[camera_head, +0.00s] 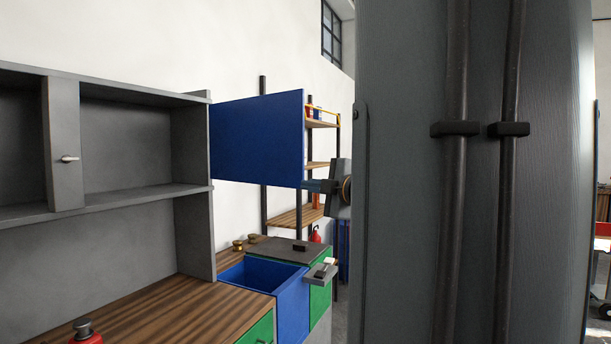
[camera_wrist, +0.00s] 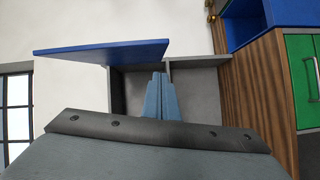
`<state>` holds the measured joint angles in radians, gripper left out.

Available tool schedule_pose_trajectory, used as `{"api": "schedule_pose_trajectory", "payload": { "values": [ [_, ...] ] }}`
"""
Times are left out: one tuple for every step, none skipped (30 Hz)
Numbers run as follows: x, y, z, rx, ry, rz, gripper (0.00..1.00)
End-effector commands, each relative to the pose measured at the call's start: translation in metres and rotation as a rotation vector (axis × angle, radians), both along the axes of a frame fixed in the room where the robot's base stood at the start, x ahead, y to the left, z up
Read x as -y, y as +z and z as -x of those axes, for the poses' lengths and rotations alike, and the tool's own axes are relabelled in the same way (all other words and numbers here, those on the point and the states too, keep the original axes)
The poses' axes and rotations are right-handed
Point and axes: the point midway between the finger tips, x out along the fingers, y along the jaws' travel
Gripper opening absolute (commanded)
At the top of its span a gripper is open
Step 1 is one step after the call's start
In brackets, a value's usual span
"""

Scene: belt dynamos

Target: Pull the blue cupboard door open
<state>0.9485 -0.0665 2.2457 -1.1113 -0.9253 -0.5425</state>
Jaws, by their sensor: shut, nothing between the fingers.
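The blue cupboard door (camera_head: 255,138) stands swung out from the right end of the grey wall cupboard (camera_head: 192,150). The compartment beside it is open to view and looks empty. The door also shows in the wrist view (camera_wrist: 100,52), edge-like, above and left of the fingers. My gripper (camera_head: 312,186) is by the lower free corner of the door in the head view. In the wrist view my gripper (camera_wrist: 159,78) has its fingers together with nothing between them. I cannot tell whether they touch the door. No handle shows on the door.
Brass objects (camera_head: 238,245) sit behind. A shelf rack (camera_head: 295,215) stands beyond. My arm hides the right side.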

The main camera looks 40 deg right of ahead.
Motion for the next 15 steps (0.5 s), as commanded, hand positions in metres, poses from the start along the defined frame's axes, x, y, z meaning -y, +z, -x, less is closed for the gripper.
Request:
{"api": "schedule_pose_trajectory", "payload": {
  "values": [
    [0.007,0.010,0.011,0.012,0.020,0.057,0.00],
    [0.007,0.015,0.016,0.018,0.037,0.089,0.00],
    [0.008,0.020,0.022,0.023,0.056,0.123,0.00],
    [0.008,0.023,0.026,0.027,0.068,0.144,0.00],
    [0.008,0.026,0.029,0.028,0.079,0.163,0.00],
    [0.008,0.028,0.033,0.031,0.091,0.182,0.00],
    [0.007,0.030,0.034,0.032,0.098,0.192,0.00],
    [0.007,0.031,0.035,0.033,0.103,0.199,0.00],
    [0.007,0.031,0.034,0.033,0.107,0.205,0.00],
    [0.007,0.032,0.032,0.034,0.110,0.207,0.00],
    [0.006,0.032,0.030,0.033,0.112,0.208,0.00],
    [0.006,0.032,0.025,0.033,0.114,0.207,0.00],
    [0.006,0.032,0.021,0.034,0.114,0.206,0.00],
    [0.006,0.032,0.017,0.034,0.114,0.206,0.00],
    [0.006,0.032,0.010,0.033,0.114,0.205,0.00]
  ]
}}
